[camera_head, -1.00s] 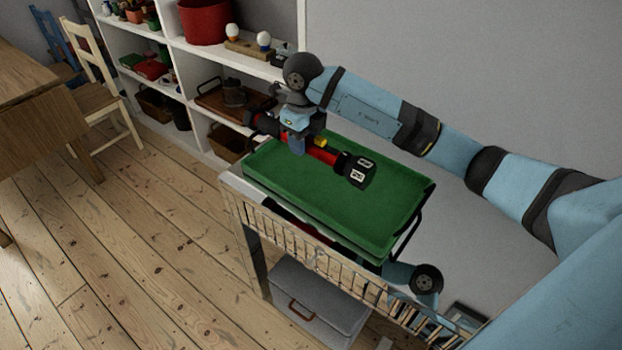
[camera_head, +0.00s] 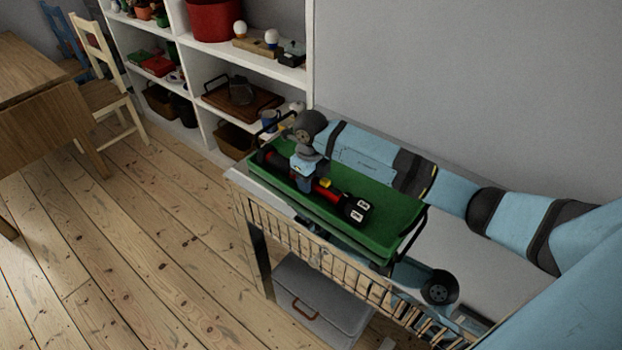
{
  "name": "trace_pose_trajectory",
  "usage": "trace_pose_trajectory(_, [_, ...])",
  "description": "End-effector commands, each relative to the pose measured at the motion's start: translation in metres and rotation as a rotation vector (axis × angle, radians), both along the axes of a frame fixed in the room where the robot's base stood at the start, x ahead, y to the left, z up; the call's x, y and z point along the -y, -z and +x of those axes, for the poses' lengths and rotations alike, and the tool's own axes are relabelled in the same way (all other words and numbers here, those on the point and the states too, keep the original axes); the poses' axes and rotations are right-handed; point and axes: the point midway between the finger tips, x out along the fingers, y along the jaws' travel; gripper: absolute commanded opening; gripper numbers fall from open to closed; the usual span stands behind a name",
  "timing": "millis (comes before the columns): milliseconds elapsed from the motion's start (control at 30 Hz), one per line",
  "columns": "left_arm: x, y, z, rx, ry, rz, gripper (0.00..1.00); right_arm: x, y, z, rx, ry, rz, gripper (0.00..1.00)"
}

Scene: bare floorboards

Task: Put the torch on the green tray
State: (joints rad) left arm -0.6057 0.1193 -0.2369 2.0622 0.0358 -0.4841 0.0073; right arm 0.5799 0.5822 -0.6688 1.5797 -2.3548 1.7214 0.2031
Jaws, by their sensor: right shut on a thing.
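The green tray (camera_head: 385,226) lies on a light grey surface behind a slatted rail. It has dark handles at its ends. The torch (camera_head: 355,209) is red and black with a yellow button and a blocky black head with white marks. It lies lengthwise over the tray, low and at or very near its floor; I cannot tell whether it touches. My right gripper (camera_head: 304,184) comes down from above and is shut on the torch's middle. Its fingertips are partly hidden by the torch. My left gripper is not clearly seen; only a blue and black arm part of mine shows below the tray.
A white shelf unit (camera_head: 308,60) stands behind at the left, with a red pot (camera_head: 213,18) and a brown tray (camera_head: 243,100). A grey case (camera_head: 318,294) sits under the slatted rail (camera_head: 300,243). The grey surface right of the tray is clear.

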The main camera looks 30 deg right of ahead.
Motion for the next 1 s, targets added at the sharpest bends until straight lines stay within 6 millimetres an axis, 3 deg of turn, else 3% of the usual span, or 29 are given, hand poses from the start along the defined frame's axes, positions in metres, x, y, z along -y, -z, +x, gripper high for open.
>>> trace_pose_trajectory(200, [-0.003,0.004,0.0,0.001,0.006,0.01,0.67,0.0,0.004,0.0,-0.001,0.0,0.0,0.06])
trace_pose_trajectory(233, [-0.003,0.003,0.0,0.001,0.006,0.01,0.67,0.0,0.004,0.0,-0.001,-0.001,0.0,0.47])
trace_pose_trajectory(267, [-0.003,0.002,0.0,0.001,0.006,0.01,0.67,0.0,0.003,0.0,-0.001,0.0,0.0,0.53])
trace_pose_trajectory(667, [-0.001,-0.003,0.001,0.004,-0.001,0.0,0.67,0.0,-0.007,0.0,0.001,-0.001,-0.001,0.53])
trace_pose_trajectory(1000, [0.001,-0.001,0.0,-0.002,-0.007,-0.007,0.67,0.001,-0.076,0.001,0.004,-0.001,-0.001,0.53])
